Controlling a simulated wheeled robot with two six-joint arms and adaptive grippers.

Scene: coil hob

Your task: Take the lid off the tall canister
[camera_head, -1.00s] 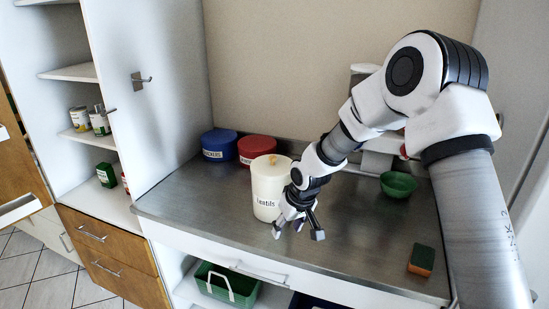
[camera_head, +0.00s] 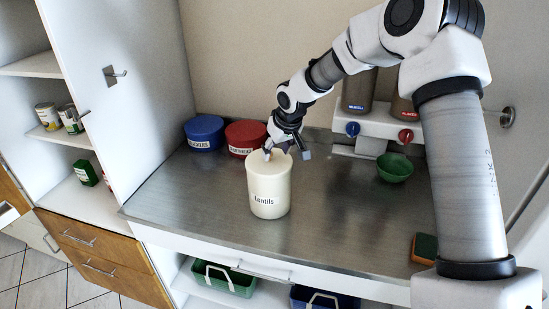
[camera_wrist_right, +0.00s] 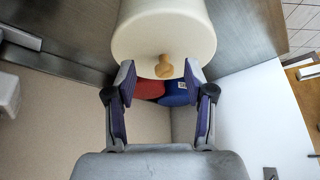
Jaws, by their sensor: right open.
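The tall cream canister (camera_head: 270,190), labelled Lentils, stands upright on the metal counter. Its cream lid (camera_head: 257,160) is on top; in the right wrist view the lid (camera_wrist_right: 140,40) shows a small wooden knob (camera_wrist_right: 164,67). My right gripper (camera_head: 286,155) is open at the top of the canister. In the right wrist view its fingers (camera_wrist_right: 160,75) stand on either side of the knob, with gaps on both sides. In the head view the gripper hides the knob. My left gripper is not in view.
A blue canister (camera_head: 204,131) and a red canister (camera_head: 245,136) stand behind to the left. A green bowl (camera_head: 394,168) and a dispenser (camera_head: 378,126) are to the right. A sponge (camera_head: 424,248) lies near the front right. The counter right of the canister is clear.

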